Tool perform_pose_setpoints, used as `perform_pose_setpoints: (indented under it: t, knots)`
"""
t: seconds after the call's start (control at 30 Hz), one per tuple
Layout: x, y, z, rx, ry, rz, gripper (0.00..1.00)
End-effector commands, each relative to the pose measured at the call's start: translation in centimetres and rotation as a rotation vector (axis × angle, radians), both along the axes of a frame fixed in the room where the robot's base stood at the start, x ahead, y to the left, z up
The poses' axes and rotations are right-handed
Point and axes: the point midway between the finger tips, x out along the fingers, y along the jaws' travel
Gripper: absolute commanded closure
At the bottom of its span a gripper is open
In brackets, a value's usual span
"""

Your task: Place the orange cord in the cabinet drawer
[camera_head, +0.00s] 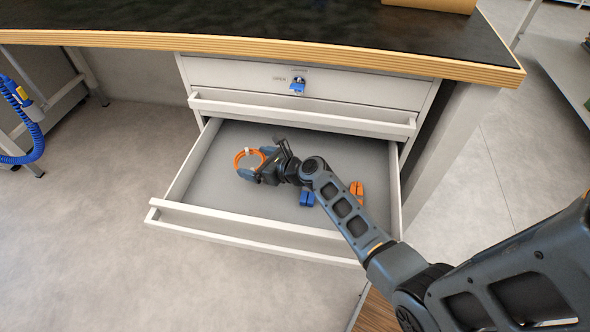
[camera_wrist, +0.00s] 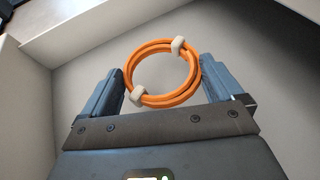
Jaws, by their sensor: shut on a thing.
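The orange cord (camera_head: 240,158) is a coiled ring with white ties. My gripper (camera_head: 262,168) is shut on it, over the left part of the open cabinet drawer (camera_head: 330,142). In the wrist view the cord (camera_wrist: 133,66) lies between the two fingers of my gripper (camera_wrist: 162,85), with the drawer's grey floor (camera_wrist: 250,70) behind it. I cannot tell whether the cord touches the drawer floor. The drawer is pulled well out, and its front panel (camera_head: 250,231) faces the room.
A blue item (camera_head: 306,199) and an orange item (camera_head: 357,188) lie in the drawer, near my arm. A shut upper drawer with a blue lock (camera_head: 297,86) is above, under the dark worktop (camera_head: 250,18). A blue coiled hose (camera_head: 36,135) hangs at the left.

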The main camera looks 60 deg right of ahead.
Motion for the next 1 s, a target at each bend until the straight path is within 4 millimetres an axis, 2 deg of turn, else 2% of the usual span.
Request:
perform_pose_setpoints:
  t: [0.2,0.43,0.77,0.83,1.0]
  knots:
    - [-4.1,-3.8,0.0,-0.001,-0.002,-0.005,0.39]
    - [-7.5,-6.9,0.1,-0.001,-0.002,-0.003,0.39]
    - [-9.9,-9.0,0.0,-0.001,-0.002,-0.002,0.39]
    - [-9.7,-8.8,-1.8,0.001,0.0,0.001,0.39]
    - [-9.6,-8.8,-3.4,-0.001,-0.002,0.001,0.39]
